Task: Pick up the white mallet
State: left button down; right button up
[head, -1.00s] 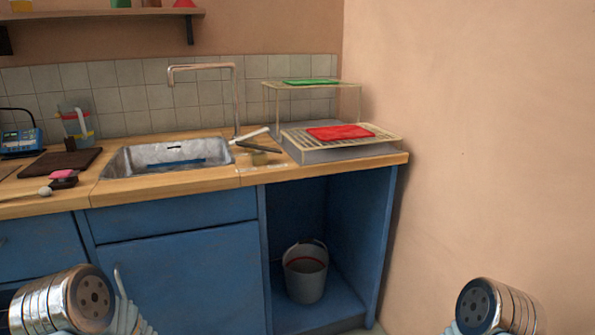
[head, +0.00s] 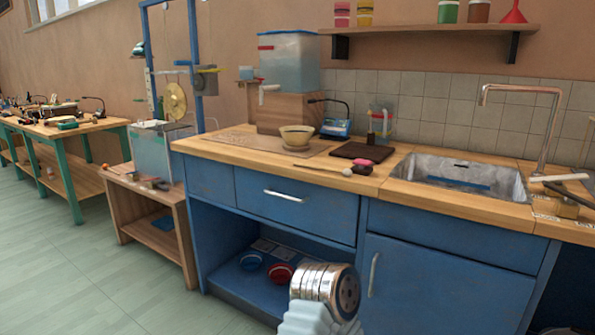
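A mallet with a round off-white head (head: 347,172) and a thin dark stick lies on the wooden counter, near its front edge and left of the sink. Its stick points left, toward a bowl. A small pink and dark object (head: 362,164) sits right behind the head. Part of one of my arms shows at the bottom, in front of the blue cabinet, well below the mallet. Neither gripper's fingers are in view.
The bowl (head: 297,136) and a dark board (head: 361,151) are behind the mallet. The sink (head: 460,178) is to the right, with a pale-handled tool (head: 560,178) beyond it. A low wooden table (head: 155,200) stands left. Floor at left is clear.

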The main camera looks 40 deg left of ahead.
aim_at(347, 172)
jog(key=u, duration=1.3)
jog(key=i+j, duration=0.25)
jog(key=j, duration=0.2)
jog(key=i+j, duration=0.2)
jog(key=j, duration=0.25)
jog(key=i+j, duration=0.25)
jog(key=j, duration=0.15)
jog(key=j+u, duration=0.05)
